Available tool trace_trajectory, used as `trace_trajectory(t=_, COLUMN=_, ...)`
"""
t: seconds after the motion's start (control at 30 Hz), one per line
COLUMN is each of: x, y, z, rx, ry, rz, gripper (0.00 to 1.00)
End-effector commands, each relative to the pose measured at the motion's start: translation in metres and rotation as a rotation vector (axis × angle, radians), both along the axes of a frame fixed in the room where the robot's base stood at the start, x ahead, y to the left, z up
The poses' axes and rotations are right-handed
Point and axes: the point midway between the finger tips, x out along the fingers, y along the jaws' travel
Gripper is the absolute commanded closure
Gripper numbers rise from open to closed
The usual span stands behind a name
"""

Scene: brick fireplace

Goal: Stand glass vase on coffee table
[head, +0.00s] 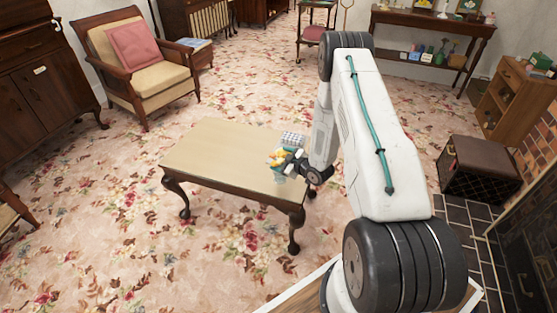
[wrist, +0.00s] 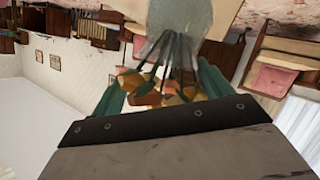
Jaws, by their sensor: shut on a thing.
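The coffee table (head: 215,150) has a pale top and dark curved legs. My gripper (head: 282,160) is at the right end of the tabletop. It is shut on the glass vase (wrist: 178,42), which holds green stems and orange and yellow flowers (head: 276,156). In the wrist view the picture is upside down, with the teal fingers of my gripper (wrist: 160,88) on either side of the flowers and stems. The vase looks roughly upright, its base towards the pale tabletop (wrist: 220,14). In the head view the clear glass (head: 279,178) is faint, and I cannot tell whether its base touches the table.
A small white patterned item (head: 293,138) shows just behind my gripper at the table's right end. The left and middle of the tabletop are bare. An armchair with a pink cushion (head: 135,45) stands behind left. A dark box-like stool (head: 480,168) stands at the right. Flowered carpet surrounds the table.

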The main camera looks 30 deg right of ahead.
Motion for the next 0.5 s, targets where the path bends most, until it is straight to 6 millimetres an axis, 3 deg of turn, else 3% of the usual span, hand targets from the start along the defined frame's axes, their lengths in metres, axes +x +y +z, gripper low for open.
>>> trace_trajectory(t=0.1, x=0.02, y=-0.008, z=-0.002, rx=-0.001, ry=-0.001, rz=0.001, gripper=0.55)
trace_trajectory(t=0.37, x=0.038, y=-0.016, z=-0.004, rx=0.0, ry=0.0, rz=0.0, gripper=0.55)
trace_trajectory(t=0.5, x=0.038, y=-0.016, z=-0.025, rx=0.002, ry=0.004, rz=-0.001, gripper=0.55)
